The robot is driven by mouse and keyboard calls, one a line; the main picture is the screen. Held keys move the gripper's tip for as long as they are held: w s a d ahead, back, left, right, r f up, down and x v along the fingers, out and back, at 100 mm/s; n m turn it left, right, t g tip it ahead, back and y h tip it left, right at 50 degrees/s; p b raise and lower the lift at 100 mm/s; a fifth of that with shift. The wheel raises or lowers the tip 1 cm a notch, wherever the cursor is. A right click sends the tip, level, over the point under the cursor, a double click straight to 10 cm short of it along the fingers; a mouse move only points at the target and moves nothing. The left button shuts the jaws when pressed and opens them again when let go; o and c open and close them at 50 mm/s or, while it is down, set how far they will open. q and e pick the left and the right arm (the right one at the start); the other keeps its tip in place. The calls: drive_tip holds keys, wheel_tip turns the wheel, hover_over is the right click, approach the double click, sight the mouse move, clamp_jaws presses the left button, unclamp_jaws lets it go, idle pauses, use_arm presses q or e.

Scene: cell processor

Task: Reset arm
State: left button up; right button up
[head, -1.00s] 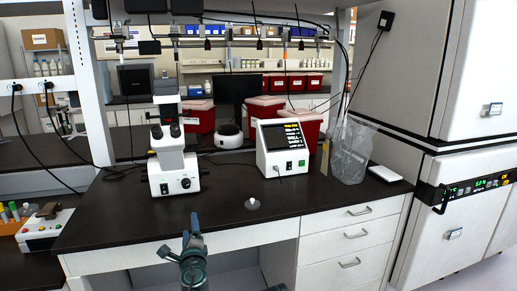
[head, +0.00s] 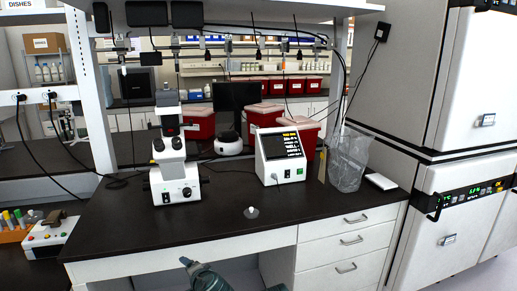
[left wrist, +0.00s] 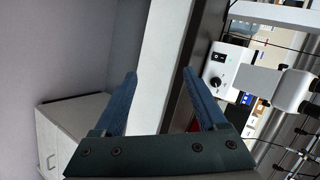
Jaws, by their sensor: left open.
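My left gripper (left wrist: 160,78) shows in the left wrist view with its two blue fingers spread apart and nothing between them. In the head view the left gripper (head: 186,262) is at the bottom centre, in front of the bench's front edge and clear of it. My right gripper is not clearly seen; only a small dark bit of arm shows at the bottom edge of the head view.
The dark bench (head: 315,205) holds a microscope (head: 173,165), a cell processor with a lit screen (head: 281,155), a small white piece (head: 251,212) and a clear bag (head: 347,160). White drawers (head: 345,240) are below. Incubators (head: 470,200) stand at right.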

use_arm(q)
drive_tip(key=s+d+f+n+g+h+p, duration=0.2)
drive_tip(key=s+d+g+h, duration=0.1)
drive_tip(key=s+d+g, duration=0.2)
drive_tip(key=s+d+f+n+g+h+p, duration=0.2)
drive_tip(key=s+d+g, duration=0.3)
drive_tip(key=s+d, duration=0.5)
drive_tip(key=s+f+n+p, duration=0.1)
drive_tip(key=s, duration=0.3)
drive_tip(key=shift+h, duration=0.4)
drive_tip(key=shift+a, duration=0.1)
